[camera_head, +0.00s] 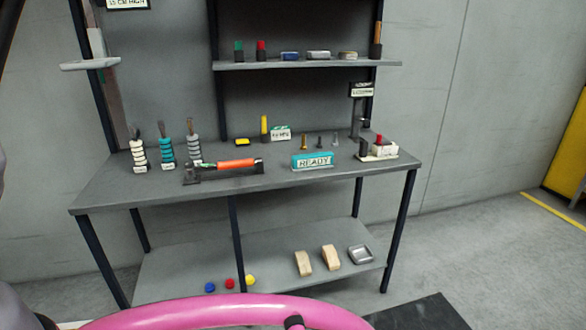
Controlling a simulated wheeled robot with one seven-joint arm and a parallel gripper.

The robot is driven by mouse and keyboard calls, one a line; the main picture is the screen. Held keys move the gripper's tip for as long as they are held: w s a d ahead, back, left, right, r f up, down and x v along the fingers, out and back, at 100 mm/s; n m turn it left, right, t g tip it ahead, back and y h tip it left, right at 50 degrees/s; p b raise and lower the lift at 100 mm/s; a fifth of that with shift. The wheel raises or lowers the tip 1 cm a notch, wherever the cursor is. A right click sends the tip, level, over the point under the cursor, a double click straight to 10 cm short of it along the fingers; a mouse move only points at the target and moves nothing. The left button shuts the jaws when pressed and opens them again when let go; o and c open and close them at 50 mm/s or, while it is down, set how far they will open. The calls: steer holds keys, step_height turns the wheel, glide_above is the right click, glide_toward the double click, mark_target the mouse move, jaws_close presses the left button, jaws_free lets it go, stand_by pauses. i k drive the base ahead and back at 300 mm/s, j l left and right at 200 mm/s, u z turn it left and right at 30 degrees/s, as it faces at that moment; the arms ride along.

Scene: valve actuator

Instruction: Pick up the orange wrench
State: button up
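An orange-handled tool (237,163), which appears to be the orange wrench, lies across the front left half of the grey workbench top (130,192). Its dark ends rest near or on a small dark holder (192,178) at its left; I cannot tell whether they touch. My gripper is not visible in the head view, so I cannot see it relative to the wrench.
Coiled tools (165,149) stand behind the wrench to the left. A teal READY sign (313,161) stands to its right. A large pink wheel rim (220,310) crosses the foreground. An upper shelf (300,64) and a lower shelf (185,272) hold small items.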

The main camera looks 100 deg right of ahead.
mark_target(190, 174)
steer(key=z, duration=3.1)
steer(key=i+j+z, duration=0.2)
steer(key=j+z, duration=0.15)
steer(key=j, duration=0.25)
steer(key=i+j+z, duration=0.15)
steer(key=j+z, duration=0.2)
steer(key=j, duration=0.25)
steer(key=j+z, duration=0.3)
steer(key=j, duration=0.35)
steer(key=i+j, duration=0.05)
